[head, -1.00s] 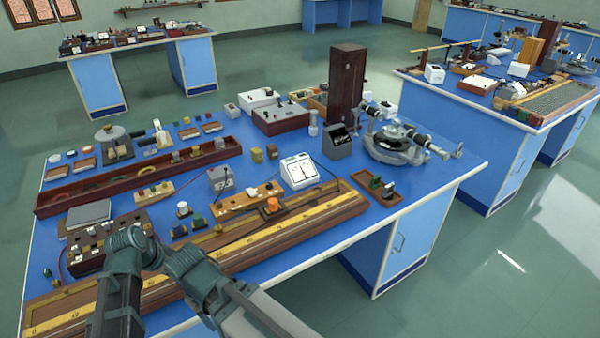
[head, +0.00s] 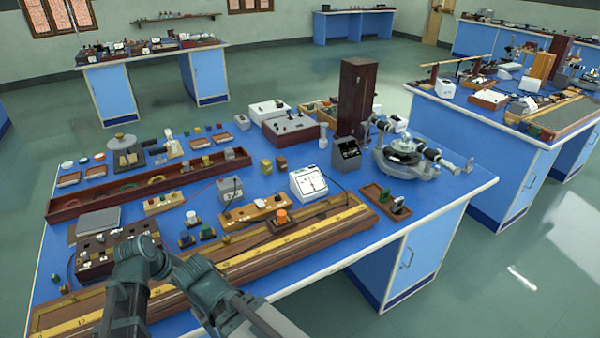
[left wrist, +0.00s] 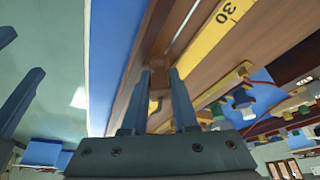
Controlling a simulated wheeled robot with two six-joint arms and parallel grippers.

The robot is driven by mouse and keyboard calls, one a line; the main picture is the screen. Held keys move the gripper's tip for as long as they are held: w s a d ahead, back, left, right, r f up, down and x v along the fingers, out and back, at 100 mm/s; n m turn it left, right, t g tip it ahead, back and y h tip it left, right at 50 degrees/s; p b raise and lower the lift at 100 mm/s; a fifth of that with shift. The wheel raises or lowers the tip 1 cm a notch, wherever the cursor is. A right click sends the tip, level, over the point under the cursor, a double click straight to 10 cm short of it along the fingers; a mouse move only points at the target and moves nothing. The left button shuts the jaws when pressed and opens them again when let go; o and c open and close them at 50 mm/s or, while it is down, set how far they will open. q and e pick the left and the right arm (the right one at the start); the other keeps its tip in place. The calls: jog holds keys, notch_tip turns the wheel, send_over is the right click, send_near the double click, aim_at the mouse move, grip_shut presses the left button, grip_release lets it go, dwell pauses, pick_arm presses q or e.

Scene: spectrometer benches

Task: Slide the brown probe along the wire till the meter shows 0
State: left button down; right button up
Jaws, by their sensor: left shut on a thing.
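My left gripper (left wrist: 160,78) is shut on a small brown piece (left wrist: 157,95), probably the brown probe, mostly hidden between the fingers. It is over the long wooden board (left wrist: 143,75), near the mark 30 on its yellow scale (left wrist: 208,42). A thin pale line, likely the wire (left wrist: 187,20), runs along the board. In the head view the board (head: 340,228) crosses the bench front, and my forearm hides the gripper. The white meter (head: 308,182) stands behind the board; its needle is too small to read. Dark finger-like shapes at the wrist view's left edge may be my right gripper.
A brown block with an orange knob (head: 281,216) sits at the board's back edge. The bench's front right corner (head: 450,195) is clear.

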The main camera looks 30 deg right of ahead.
pick_arm(q)
jog(key=shift+s+a, duration=0.1)
dwell(0.8)
jog(key=c, duration=0.6)
grip_release()
jog(key=shift+a+r+p, duration=0.2)
jog(key=shift+r+p, duration=0.35)
jog(key=shift+p, duration=0.15)
jog(key=p+v, duration=1.1)
jog(key=v, duration=0.1)
jog(key=shift+r, duration=0.35)
jog(key=s+a+f+n+g+y, duration=0.1)
jog(key=s+n+y, duration=0.4)
jog(key=s, duration=0.8)
jog(key=a+n+g, duration=0.1)
jog(key=n, duration=0.2)
jog(key=shift+s+a+f+g, duration=0.2)
jog(key=shift+f+g, duration=0.1)
jog(key=shift+g, duration=0.1)
